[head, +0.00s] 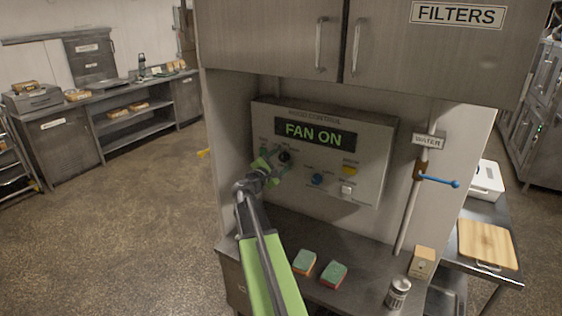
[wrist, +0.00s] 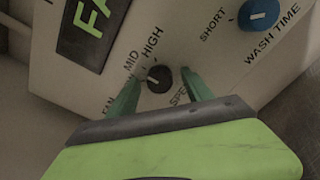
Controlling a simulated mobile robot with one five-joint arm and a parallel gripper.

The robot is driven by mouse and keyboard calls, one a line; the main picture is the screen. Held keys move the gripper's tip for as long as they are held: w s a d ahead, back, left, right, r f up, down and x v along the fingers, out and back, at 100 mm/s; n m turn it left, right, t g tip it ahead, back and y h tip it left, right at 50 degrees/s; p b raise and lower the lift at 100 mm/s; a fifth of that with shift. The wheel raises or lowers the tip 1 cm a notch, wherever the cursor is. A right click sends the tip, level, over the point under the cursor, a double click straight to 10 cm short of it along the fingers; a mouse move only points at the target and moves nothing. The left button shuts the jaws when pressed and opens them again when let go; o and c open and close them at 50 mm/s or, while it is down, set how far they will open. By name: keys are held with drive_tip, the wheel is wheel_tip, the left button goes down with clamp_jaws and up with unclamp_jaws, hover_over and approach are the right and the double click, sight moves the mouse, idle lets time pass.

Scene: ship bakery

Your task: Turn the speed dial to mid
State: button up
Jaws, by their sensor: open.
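The speed dial (head: 284,157) is a small black knob on the hood control panel (head: 375,155). In the wrist view the speed dial (wrist: 159,79) has a light pointer mark on its left part, with MID and HIGH printed above it. I cannot tell exactly which label the mark points to. My gripper (head: 270,163) is at the panel in front of the dial. In the wrist view my gripper (wrist: 160,84) is open, with one green finger on each side of the dial and gaps between. I cannot tell how deep the fingertips reach.
The panel display (head: 314,133) reads FAN ON. A blue wash time knob (head: 317,179), a yellow button (head: 350,170) and a white switch (head: 347,189) sit to the right. Below are two sponges (head: 304,263) (head: 334,274) and a metal shaker (head: 397,292). A blue-handled water valve (head: 438,181) stands right.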

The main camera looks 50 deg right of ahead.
drive_tip(key=v, duration=1.7)
drive_tip(key=shift+a, duration=0.2)
drive_tip(key=w+a+f+m+y+b, duration=0.2)
drive_tip(key=a+f+y, duration=0.2)
drive_tip(key=a+f, duration=0.55)
drive_tip(key=w+a+f+m+y+b, duration=0.15)
drive_tip(key=a+f+y, duration=0.25)
drive_tip(key=a+f, duration=0.55)
drive_tip(key=s+a+f+m+g+y, duration=0.1)
drive_tip(key=s+a+f+m+y, duration=0.1)
drive_tip(key=a, duration=0.4)
drive_tip(key=s+a+f+m+g+y, duration=0.2)
drive_tip(key=s+a+f+m+y, duration=0.1)
drive_tip(key=a, duration=0.4)
drive_tip(key=s+a+f+m+g+y, duration=0.1)
drive_tip(key=s+a+f+m+y, duration=0.1)
drive_tip(key=a, duration=0.4)
drive_tip(key=shift+s+a+f+m+y, duration=0.3)
drive_tip(key=shift+f+m+y, duration=0.3)
drive_tip(key=shift+y, duration=0.6)
